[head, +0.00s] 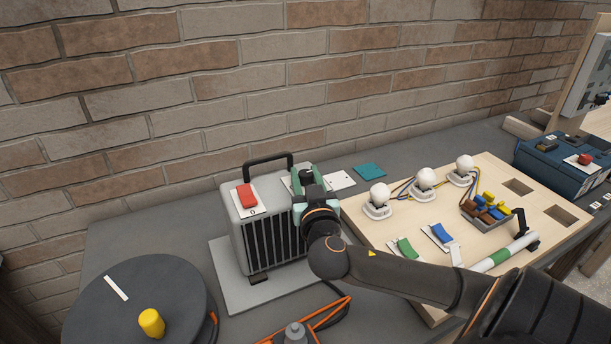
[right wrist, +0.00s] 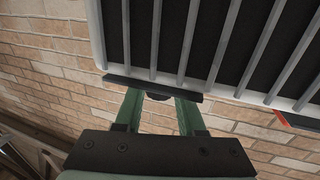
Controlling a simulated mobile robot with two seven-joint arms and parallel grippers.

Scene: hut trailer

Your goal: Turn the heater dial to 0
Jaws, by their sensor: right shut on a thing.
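The heater (head: 274,236) is a grey box with a dark slatted front and a black carrying handle (head: 268,160). A red switch (head: 247,195) sits on its top at the left, on a white plate marked 0. My right gripper (head: 305,186), with green fingers, is at the heater's top right corner. In the right wrist view the fingers (right wrist: 160,105) close around a dark round part, which I take for the dial (right wrist: 158,96). The dial is mostly hidden, so its pointer and setting cannot be read. My left gripper is not in view.
A wooden board (head: 380,235) with bulbs (head: 425,179) and switches stands right of the heater, under my right arm. A cable reel (head: 130,300) with a yellow knob is front left. A teal card (head: 370,170) lies behind. The brick wall closes off the back.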

